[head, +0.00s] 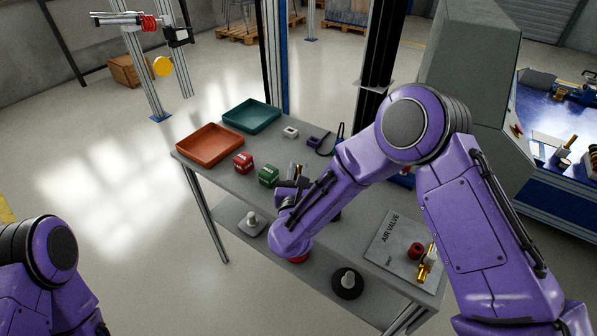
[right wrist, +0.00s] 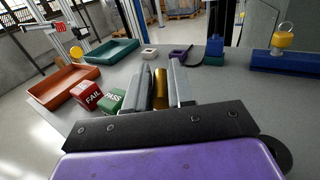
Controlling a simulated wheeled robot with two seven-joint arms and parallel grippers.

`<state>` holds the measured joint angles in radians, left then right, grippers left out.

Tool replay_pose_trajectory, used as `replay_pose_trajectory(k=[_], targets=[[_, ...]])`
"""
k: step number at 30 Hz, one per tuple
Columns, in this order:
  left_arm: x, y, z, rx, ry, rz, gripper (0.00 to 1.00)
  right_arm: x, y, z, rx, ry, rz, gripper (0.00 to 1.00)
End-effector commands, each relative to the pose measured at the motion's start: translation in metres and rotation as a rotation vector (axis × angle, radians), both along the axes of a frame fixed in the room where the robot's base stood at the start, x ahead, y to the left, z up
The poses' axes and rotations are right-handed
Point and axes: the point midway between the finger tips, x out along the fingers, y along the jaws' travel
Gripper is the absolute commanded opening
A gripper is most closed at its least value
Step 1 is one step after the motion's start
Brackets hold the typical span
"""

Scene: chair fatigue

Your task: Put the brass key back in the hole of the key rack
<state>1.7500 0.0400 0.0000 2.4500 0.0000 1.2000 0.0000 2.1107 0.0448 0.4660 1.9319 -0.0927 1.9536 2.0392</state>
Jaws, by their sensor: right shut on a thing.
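My right gripper (head: 294,180) is over the table, partly hidden by my own forearm in the head view. In the right wrist view, its two grey fingers (right wrist: 163,68) are shut on the brass key (right wrist: 160,90), which shows as an upright brass cylinder between them. A long blue block (right wrist: 286,62) at the right of that view carries a yellow knob with a wire loop (right wrist: 283,38). It may be the key rack, but I cannot make out its hole. My left arm shows at the lower left of the head view; its gripper is outside the frame.
An orange tray (head: 208,146), a teal tray (head: 251,115), a red FAIL block (right wrist: 89,95) and a green PASS block (right wrist: 111,101) stand on the table. Beyond are a white block (head: 290,132) and purple block (head: 314,142). An AIR VALVE plate (head: 385,245) lies at right.

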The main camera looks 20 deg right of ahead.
Motion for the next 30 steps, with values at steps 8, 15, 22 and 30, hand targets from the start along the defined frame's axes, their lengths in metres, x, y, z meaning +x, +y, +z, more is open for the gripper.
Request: replay_pose_trajectory(k=[8, 15, 22, 30], targets=[[0.0, 0.0, -0.008, 0.0, 0.0, 0.0, 0.67, 0.0, 0.0, -0.008, 0.0, 0.0, -0.001, 0.0], [0.0, 0.0, -0.014, 0.0, 0.0, 0.0, 0.67, 0.0, 0.0, -0.014, 0.0, 0.0, -0.001, 0.0], [0.0, 0.0, -0.015, 0.0, 0.0, 0.0, 0.67, 0.0, 0.0, -0.015, 0.0, 0.0, -0.001, 0.53], [0.0, 0.0, -0.016, 0.0, 0.0, 0.0, 0.67, -0.001, 0.001, -0.016, 0.0, 0.001, 0.0, 0.53]])
